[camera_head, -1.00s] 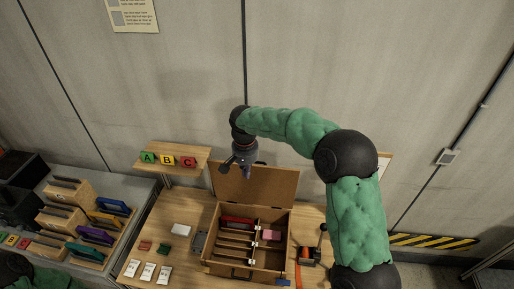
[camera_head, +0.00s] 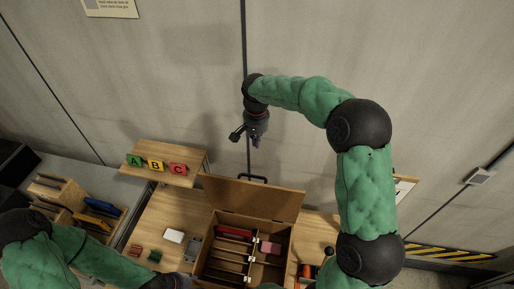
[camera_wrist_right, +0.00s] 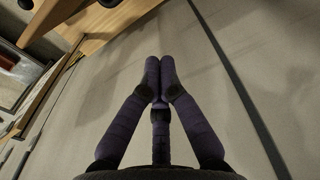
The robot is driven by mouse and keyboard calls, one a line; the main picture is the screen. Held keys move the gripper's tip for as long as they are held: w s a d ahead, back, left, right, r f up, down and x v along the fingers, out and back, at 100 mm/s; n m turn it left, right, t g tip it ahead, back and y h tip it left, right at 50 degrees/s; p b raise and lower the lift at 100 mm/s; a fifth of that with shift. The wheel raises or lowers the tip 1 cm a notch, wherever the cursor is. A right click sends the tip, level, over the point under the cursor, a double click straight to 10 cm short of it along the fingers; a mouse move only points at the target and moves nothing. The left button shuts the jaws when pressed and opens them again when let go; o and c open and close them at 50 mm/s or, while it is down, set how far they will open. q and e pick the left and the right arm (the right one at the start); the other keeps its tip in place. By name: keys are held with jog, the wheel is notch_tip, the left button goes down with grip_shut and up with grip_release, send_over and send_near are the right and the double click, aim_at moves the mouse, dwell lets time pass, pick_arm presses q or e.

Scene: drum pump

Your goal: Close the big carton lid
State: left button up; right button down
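The big carton is an open wooden box (camera_head: 287,244) with inner dividers, on the table in the head view. Its lid (camera_head: 250,198) stands raised at the back edge, and a black handle (camera_head: 252,179) shows just behind its top edge. My right gripper (camera_head: 255,138) is in the air behind and above the lid, apart from it. In the right wrist view its fingers (camera_wrist_right: 160,68) are together with nothing between them. My left arm comes in at the lower left; its gripper end (camera_head: 172,282) is cut off at the bottom edge beside the box.
A small wooden shelf (camera_head: 193,157) with A, B and C blocks is left of the lid. A pink block (camera_head: 270,247) is inside the box. The wall is behind.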

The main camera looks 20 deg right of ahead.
notch_tip(320, 180, down, 10)
jog(key=s+a+b, duration=0.1)
jog(key=s+b, duration=0.1)
jog(key=b, duration=0.3)
jog(key=shift+s+a+f+b, duration=0.25)
jog(key=shift+a+b, duration=0.1)
jog(key=shift+a, duration=0.05)
jog(key=shift+a, duration=0.1)
